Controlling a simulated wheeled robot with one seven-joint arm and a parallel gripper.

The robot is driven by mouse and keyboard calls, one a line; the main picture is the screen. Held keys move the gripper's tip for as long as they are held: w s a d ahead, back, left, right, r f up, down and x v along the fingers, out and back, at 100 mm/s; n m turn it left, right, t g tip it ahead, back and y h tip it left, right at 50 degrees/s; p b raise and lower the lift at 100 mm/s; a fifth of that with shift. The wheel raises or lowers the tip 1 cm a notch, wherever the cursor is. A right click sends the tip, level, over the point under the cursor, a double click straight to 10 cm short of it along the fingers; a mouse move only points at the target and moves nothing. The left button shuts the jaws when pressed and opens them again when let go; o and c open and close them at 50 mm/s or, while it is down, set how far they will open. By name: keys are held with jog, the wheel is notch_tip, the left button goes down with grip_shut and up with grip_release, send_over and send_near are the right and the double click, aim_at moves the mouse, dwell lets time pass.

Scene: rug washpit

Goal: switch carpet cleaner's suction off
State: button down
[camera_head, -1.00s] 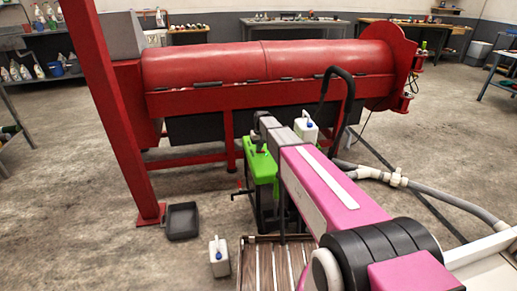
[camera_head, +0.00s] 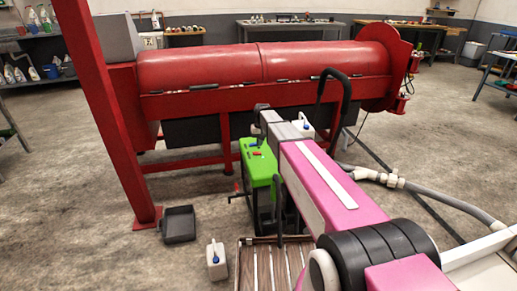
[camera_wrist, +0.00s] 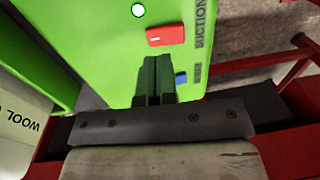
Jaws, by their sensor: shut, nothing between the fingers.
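The green carpet cleaner (camera_head: 259,169) stands beyond the slatted wooden rack, below the end of my arm. In the wrist view its green panel (camera_wrist: 105,35) fills the upper middle. A red rocker switch (camera_wrist: 165,35) sits on the panel beside the printed word SUCTION (camera_wrist: 205,18). A blue switch (camera_wrist: 181,78) lies lower, partly hidden by my gripper. A pale round light or button (camera_wrist: 138,10) is near the top edge. My gripper (camera_wrist: 157,62) is shut and empty, its tips just below the red switch in the picture. Contact with the panel cannot be told.
A white container marked WOOL (camera_wrist: 22,125) is left of the panel. A big red drum machine (camera_head: 265,70) stands behind, and a red post (camera_head: 115,120) at left. A black tray (camera_head: 179,224) and white jug (camera_head: 216,261) are on the floor. A grey hose (camera_head: 430,193) runs right.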

aim_at(255, 153)
notch_tip(255, 153, up, 9)
jog(key=d, duration=0.1)
jog(key=shift+w+d+r, duration=0.15)
dwell(0.4)
jog(key=shift+a+y, duration=0.3)
jog(key=shift+a, duration=0.5)
jog(key=f, duration=0.4)
jog(key=a+f, duration=0.1)
jog(key=f, duration=0.4)
jog(key=a+f, duration=0.1)
jog(key=f, duration=0.3)
jog(key=shift+s+f, duration=0.3)
jog(key=shift+f, duration=0.1)
